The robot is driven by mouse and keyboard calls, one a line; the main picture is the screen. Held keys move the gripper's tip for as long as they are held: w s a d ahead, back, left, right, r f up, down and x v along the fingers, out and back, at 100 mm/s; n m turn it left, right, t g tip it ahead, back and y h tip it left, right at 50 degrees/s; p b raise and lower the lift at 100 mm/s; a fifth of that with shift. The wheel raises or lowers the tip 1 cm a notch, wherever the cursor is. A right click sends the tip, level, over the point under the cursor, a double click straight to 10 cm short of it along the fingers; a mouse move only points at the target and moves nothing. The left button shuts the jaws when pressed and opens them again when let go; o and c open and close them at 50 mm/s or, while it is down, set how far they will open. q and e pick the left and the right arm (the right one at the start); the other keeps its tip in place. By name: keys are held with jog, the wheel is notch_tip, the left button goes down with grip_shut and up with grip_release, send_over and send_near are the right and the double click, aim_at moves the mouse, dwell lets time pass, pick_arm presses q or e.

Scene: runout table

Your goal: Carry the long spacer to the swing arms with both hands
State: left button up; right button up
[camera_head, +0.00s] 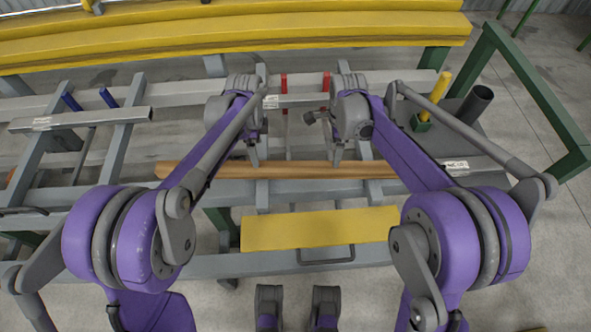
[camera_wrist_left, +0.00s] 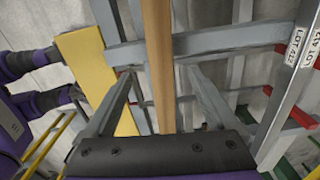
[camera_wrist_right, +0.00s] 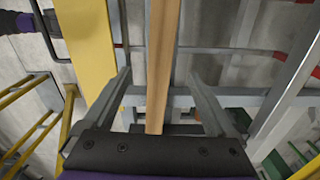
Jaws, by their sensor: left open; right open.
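The long wooden strip, which looks like the long spacer (camera_head: 300,170), lies left to right along the grey frame in the head view. My left gripper (camera_head: 253,158) is over its left-middle part and my right gripper (camera_head: 337,157) is over its middle. Both are open and empty. In the left wrist view the strip (camera_wrist_left: 157,60) runs between the spread fingers (camera_wrist_left: 165,85). In the right wrist view the strip (camera_wrist_right: 162,65) also runs between the spread fingers (camera_wrist_right: 160,85). I cannot tell how far the fingertips are above it. I cannot tell for certain which parts are the swing arms.
Two red posts (camera_head: 284,84) stand behind the strip, by a labelled grey bar (camera_head: 300,98). Two blue pegs (camera_head: 107,97) are at the left behind another labelled bar (camera_head: 80,118). A yellow plate (camera_head: 320,228) is in front. A yellow post (camera_head: 438,90) and dark cylinder (camera_head: 475,103) stand right.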

aim_at(260, 168)
pick_arm(q)
notch_tip(260, 168, down, 11)
jog(key=shift+r, duration=0.1)
pick_arm(e)
notch_tip(260, 168, down, 11)
jog(key=shift+r, duration=0.1)
pick_arm(q)
grip_shut()
pick_arm(e)
grip_shut()
